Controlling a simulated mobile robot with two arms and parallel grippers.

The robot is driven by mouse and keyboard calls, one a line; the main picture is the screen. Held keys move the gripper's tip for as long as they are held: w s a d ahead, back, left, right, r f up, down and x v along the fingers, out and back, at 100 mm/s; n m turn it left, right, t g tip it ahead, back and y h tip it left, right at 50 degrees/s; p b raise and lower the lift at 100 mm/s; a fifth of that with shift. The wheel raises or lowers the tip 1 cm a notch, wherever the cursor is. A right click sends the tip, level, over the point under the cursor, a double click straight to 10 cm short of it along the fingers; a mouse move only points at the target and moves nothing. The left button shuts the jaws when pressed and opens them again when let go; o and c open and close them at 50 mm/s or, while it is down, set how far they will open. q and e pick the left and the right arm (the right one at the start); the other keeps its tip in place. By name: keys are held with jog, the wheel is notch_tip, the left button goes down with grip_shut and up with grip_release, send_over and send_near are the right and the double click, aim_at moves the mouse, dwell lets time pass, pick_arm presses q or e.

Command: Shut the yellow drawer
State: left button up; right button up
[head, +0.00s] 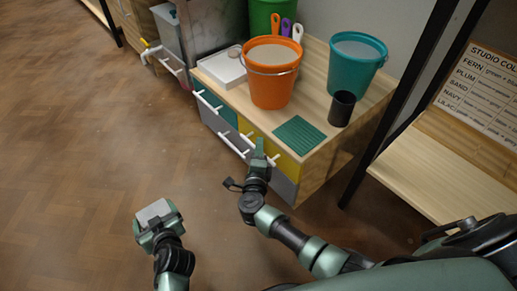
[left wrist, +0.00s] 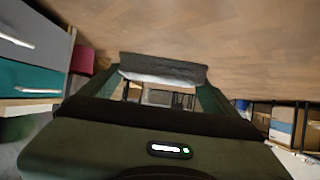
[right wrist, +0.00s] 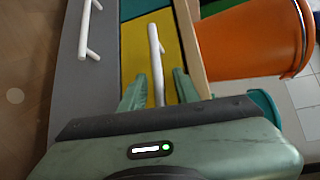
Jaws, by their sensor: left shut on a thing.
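The yellow drawer (head: 284,160) is at the right of the low wooden cabinet's front, and its face also shows in the right wrist view (right wrist: 167,50). I see no clear gap around its face, but my gripper hides part of it. Its white bar handle (right wrist: 154,45) runs between the fingers of my right gripper (right wrist: 158,95). Those fingers are apart, one on each side of the bar, with room around it. My left gripper (head: 155,213) is out over the floor, shut on a block (left wrist: 163,70) with a dark grey and a white layer.
A teal drawer (head: 228,113) is left of the yellow one, with grey drawers (head: 212,121) below. On top stand an orange bucket (head: 273,85), a teal bucket (head: 354,65), a black cup (head: 341,108) and a green ribbed mat (head: 299,135). The floor at left is clear.

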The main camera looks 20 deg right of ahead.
pick_arm(q)
notch_tip(320, 180, up, 4)
jog(key=p, duration=0.4)
jog(key=shift+r, duration=0.25)
pick_arm(e)
jog(key=v, duration=1.2)
jog(key=shift+a, duration=0.1)
